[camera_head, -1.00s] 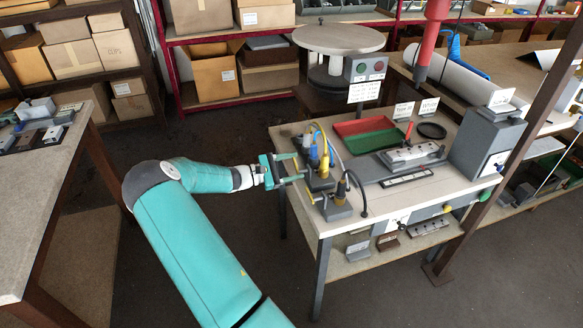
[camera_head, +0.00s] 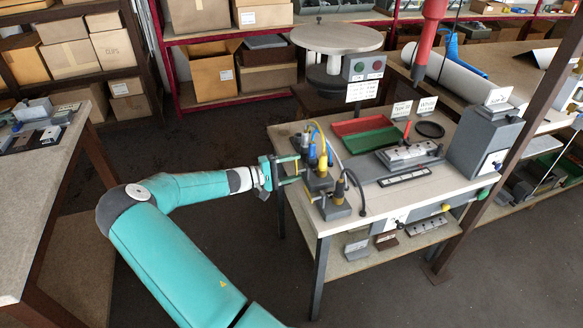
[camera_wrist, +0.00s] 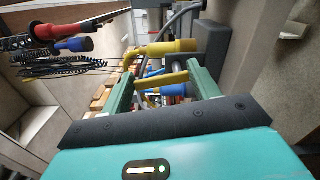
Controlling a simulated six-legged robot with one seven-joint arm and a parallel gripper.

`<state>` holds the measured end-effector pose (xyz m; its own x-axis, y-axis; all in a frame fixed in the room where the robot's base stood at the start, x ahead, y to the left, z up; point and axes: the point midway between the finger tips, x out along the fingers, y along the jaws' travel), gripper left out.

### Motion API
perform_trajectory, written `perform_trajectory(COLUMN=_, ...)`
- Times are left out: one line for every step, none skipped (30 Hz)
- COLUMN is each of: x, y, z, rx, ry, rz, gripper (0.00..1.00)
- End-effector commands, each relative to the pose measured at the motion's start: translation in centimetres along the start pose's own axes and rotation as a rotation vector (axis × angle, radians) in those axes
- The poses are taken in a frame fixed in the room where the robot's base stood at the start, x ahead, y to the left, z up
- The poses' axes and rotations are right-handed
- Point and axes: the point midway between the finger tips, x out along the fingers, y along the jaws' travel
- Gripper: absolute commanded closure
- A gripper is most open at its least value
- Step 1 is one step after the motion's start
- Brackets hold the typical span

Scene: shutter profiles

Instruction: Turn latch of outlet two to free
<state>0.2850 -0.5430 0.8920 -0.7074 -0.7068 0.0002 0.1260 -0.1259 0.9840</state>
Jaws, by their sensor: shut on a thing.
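My gripper (camera_head: 299,168) is at the left end of the workbench, right beside the grey outlet block (camera_head: 319,181) with blue and yellow plugs. In the wrist view my two green fingers (camera_wrist: 162,85) are on either side of a yellow lever-like latch (camera_wrist: 160,80), shut on it. A yellow plug (camera_wrist: 172,47) with a bent cable lies just beyond, and a blue part (camera_wrist: 173,90) shows behind the latch. Which outlet number the latch belongs to cannot be read.
Cables rise from the plugs close to my fingers. A red and green tray (camera_head: 370,133) and a grey fixture (camera_head: 408,156) stand farther right on the bench (camera_head: 400,195). A round-topped stand (camera_head: 337,38) is behind. The floor left of the bench is clear.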

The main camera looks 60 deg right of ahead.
Motion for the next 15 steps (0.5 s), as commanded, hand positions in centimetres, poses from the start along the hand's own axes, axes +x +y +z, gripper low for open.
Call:
perform_trajectory(x=-0.19, y=-0.06, z=0.03, rx=0.030, ry=0.002, rz=0.001, gripper=0.62)
perform_trajectory(x=-0.17, y=-0.04, z=0.07, rx=0.048, ry=0.002, rz=0.001, gripper=0.62)
perform_trajectory(x=-0.16, y=-0.04, z=0.12, rx=0.071, ry=0.002, rz=0.001, gripper=0.62)
perform_trajectory(x=-0.16, y=-0.06, z=0.15, rx=0.087, ry=0.002, rz=0.001, gripper=0.62)
perform_trajectory(x=-0.17, y=-0.09, z=0.17, rx=0.102, ry=0.002, rz=0.001, gripper=0.62)
perform_trajectory(x=-0.18, y=-0.13, z=0.20, rx=0.120, ry=0.002, rz=0.000, gripper=0.62)
perform_trajectory(x=-0.19, y=-0.15, z=0.22, rx=0.132, ry=0.002, rz=0.000, gripper=0.62)
perform_trajectory(x=-0.20, y=-0.16, z=0.23, rx=0.142, ry=0.002, rz=0.000, gripper=0.62)
perform_trajectory(x=-0.20, y=-0.17, z=0.25, rx=0.155, ry=0.003, rz=0.000, gripper=0.62)
perform_trajectory(x=-0.20, y=-0.17, z=0.27, rx=0.163, ry=0.003, rz=0.000, gripper=0.62)
perform_trajectory(x=-0.19, y=-0.17, z=0.28, rx=0.170, ry=0.003, rz=0.000, gripper=0.62)
perform_trajectory(x=-0.19, y=-0.17, z=0.30, rx=0.177, ry=0.003, rz=0.000, gripper=0.62)
perform_trajectory(x=-0.18, y=-0.17, z=0.31, rx=0.182, ry=0.003, rz=0.000, gripper=0.62)
perform_trajectory(x=-0.18, y=-0.17, z=0.31, rx=0.186, ry=0.003, rz=0.000, gripper=0.62)
perform_trajectory(x=-0.18, y=-0.17, z=0.32, rx=0.190, ry=0.003, rz=0.000, gripper=0.62)
